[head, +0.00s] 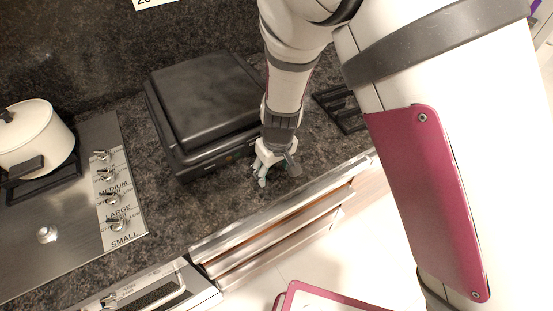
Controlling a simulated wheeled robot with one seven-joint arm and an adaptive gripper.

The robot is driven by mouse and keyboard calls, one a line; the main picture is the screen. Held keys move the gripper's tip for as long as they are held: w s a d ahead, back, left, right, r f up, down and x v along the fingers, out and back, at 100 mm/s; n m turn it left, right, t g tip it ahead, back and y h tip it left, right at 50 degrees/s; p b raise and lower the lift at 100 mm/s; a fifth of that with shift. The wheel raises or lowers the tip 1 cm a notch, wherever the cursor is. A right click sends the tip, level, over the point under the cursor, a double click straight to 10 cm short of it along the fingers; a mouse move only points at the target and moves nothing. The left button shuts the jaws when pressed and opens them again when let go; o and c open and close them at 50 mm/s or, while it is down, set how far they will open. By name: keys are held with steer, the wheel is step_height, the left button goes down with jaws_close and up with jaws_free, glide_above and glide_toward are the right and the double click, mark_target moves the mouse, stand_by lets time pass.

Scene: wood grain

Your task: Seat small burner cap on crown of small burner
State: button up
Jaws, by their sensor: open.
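A small round silver burner crown (46,234) stands on the steel cooktop (35,262) at the lower left of the head view, with no cap on it and no grate over it. I take it to be the small burner. My gripper (275,173) is open and points down at the dark counter, just right of a black box-shaped appliance. It is far to the right of the burner. I cannot make out the small burner cap; the fingers and wrist hide the counter beneath them.
The black appliance (205,90) stands between the cooktop and my gripper. A white pot (35,138) sits on a grate at the left. Knobs (113,198) line the cooktop's right side. A loose black grate (343,108) lies right of my arm. Dark counter (165,215) is bare in front.

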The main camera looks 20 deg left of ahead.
steer(key=c, duration=1.3)
steer(key=shift+r, duration=0.1)
